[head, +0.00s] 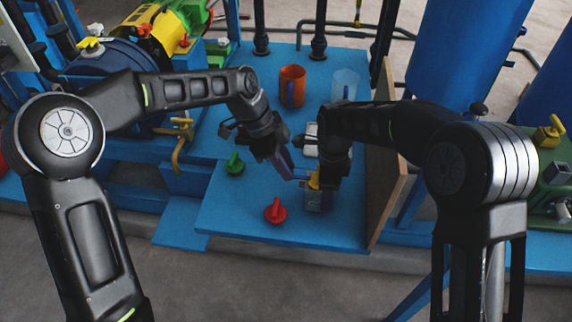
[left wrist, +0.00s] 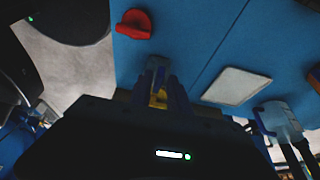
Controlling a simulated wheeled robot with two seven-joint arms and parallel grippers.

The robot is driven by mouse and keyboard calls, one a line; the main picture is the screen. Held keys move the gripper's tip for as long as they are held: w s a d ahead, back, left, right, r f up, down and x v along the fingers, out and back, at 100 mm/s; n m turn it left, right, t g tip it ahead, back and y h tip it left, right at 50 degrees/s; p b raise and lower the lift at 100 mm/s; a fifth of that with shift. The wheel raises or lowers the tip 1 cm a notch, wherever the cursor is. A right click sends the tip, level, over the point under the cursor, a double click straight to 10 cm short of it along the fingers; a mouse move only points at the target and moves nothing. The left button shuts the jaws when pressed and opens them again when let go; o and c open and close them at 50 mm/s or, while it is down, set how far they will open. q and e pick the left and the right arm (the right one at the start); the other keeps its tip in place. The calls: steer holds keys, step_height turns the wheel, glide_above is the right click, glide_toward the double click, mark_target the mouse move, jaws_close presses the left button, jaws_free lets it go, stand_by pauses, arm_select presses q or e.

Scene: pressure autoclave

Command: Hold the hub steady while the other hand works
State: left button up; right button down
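The hub (head: 318,202) appears as a small grey block with a yellow knob (head: 313,181) on top, standing near the front right of the blue table. My left gripper (head: 286,166) is just left of and above it, fingers parted, with no clear contact in the head view. In the left wrist view the left fingers (left wrist: 161,92) point towards a grey piece (left wrist: 156,66), and yellow shows between them. My right gripper (head: 318,178) is close over the hub and yellow knob; its wrist hides most of its fingers, so its grip is unclear.
A red knob (head: 275,211) and green knob (head: 234,163) stand left of the hub. A white plate (left wrist: 237,86), orange mug (head: 291,87) and clear jug (head: 345,82) are farther back. A wooden panel (head: 388,190) borders the table's right side. The front left of the table is clear.

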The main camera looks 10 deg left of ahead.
arm_select(q)
steer(key=shift+o, duration=0.8)
steer(key=shift+r, duration=0.15)
steer(key=v, duration=1.1)
steer(key=shift+a+r, duration=0.2)
steer(key=shift+r, duration=0.1)
arm_select(e)
steer(key=shift+c, duration=1.9)
jaws_free()
